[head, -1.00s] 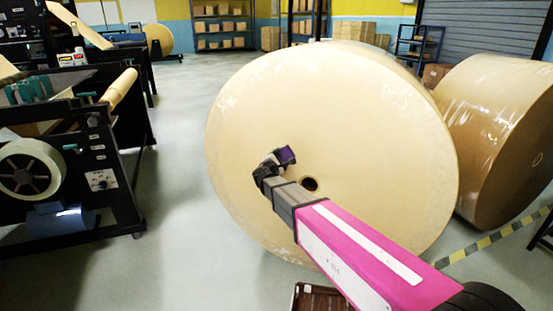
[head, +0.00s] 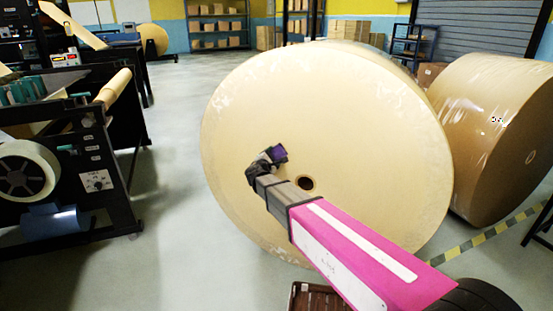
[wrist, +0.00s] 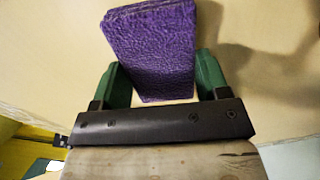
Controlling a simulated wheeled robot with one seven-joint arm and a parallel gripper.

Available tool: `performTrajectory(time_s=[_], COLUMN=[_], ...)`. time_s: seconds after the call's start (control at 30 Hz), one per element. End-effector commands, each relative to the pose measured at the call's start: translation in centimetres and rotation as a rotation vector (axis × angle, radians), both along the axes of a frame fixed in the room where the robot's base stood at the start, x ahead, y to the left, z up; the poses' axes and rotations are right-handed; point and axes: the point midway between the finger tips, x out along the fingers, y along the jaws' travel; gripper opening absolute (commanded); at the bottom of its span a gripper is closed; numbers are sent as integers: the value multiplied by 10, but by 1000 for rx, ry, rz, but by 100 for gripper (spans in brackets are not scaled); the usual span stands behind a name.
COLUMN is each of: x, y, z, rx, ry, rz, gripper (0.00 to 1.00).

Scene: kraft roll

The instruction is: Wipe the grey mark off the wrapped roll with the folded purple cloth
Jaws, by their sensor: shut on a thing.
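The folded purple cloth (wrist: 152,50) is a thick textured pad, held between the green fingers of my gripper (wrist: 162,80) in the wrist view. In the head view the cloth (head: 279,153) shows small at the end of my gripper (head: 268,162), in front of the big cream roll (head: 340,120). It is just up and left of the roll's dark core hole (head: 305,183). I cannot tell whether the cloth touches the roll face. I make out no clear grey mark; my arm and gripper cover part of the face.
A second, browner roll (head: 480,150) in shiny film stands at the right. A black machine (head: 100,180) stands at the left, with open grey floor (head: 170,210) between. A brown slatted object (head: 312,298) is low in front. Striped tape (head: 490,234) crosses the floor at right.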

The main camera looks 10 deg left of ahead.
Motion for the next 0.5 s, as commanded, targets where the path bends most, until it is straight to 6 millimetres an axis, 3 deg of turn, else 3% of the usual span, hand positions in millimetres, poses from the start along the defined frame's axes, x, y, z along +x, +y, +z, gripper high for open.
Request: performTrajectory(time_s=[0.5], x=[10], y=[31], z=[-1], rx=[-1], ry=[1], rz=[4], gripper=[49])
